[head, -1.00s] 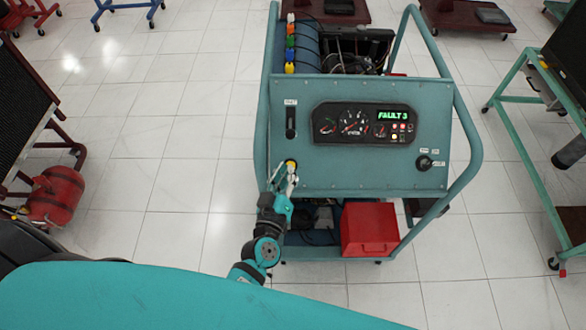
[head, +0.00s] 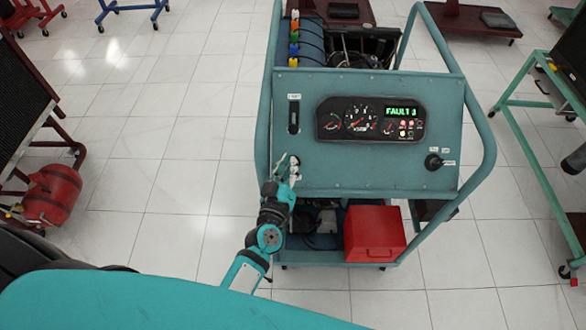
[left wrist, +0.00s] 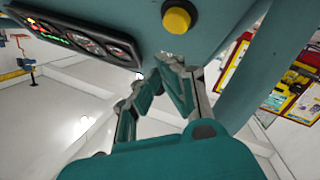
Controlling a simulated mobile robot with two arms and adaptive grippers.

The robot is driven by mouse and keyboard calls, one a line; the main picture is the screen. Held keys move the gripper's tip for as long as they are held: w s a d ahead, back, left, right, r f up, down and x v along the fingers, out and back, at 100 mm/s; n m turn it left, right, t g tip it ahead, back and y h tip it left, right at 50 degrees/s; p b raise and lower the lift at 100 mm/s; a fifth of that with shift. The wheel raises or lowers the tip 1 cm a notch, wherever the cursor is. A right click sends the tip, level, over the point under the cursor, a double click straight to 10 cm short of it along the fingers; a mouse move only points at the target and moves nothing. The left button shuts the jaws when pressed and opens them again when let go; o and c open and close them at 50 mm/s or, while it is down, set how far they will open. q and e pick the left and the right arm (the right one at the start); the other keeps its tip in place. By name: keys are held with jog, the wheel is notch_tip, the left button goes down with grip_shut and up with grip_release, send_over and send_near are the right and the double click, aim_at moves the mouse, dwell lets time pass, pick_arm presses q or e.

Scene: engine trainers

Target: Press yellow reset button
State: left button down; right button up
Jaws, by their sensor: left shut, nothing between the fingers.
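The yellow reset button (left wrist: 177,18) is a round yellow cap in a dark ring on the teal control panel (head: 350,170). It shows near the top of the left wrist view. In the head view my gripper hides it at the panel's lower left. My left gripper (head: 290,163) is shut and empty, close in front of that part of the panel. In the left wrist view its fingertips (left wrist: 168,62) lie just below the button, with a small gap in the picture. I cannot tell whether they touch the panel. My right gripper is not in view.
The instrument cluster (head: 369,121) reads FAULT 3. A black slot switch (head: 294,117) is above my gripper and a black knob (head: 433,162) at the panel's right. A red box (head: 375,236) sits on the lower shelf. The tubular frame (head: 481,150) borders the trainer.

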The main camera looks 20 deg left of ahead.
pick_arm(q)
jog(key=shift+w+a+f+b, duration=0.2)
jog(key=shift+w+f+b, duration=0.25)
jog(key=shift+w+f, duration=0.35)
jog(key=shift+s, duration=0.1)
dwell(0.4)
jog(key=shift+f, duration=0.2)
dwell(0.3)
jog(key=shift+w+a+f, duration=0.1)
jog(key=shift+w+f, duration=0.05)
jog(key=shift+w, duration=0.15)
jog(key=shift+w+a+f+b, duration=0.1)
jog(key=shift+w+f+b, duration=0.2)
jog(key=shift+f+b, duration=0.2)
dwell(0.6)
jog(key=shift+r, duration=0.2)
jog(key=shift+s+d+r+p, duration=0.2)
jog(key=shift+s+r+p, duration=0.4)
jog(key=shift+p, duration=0.25)
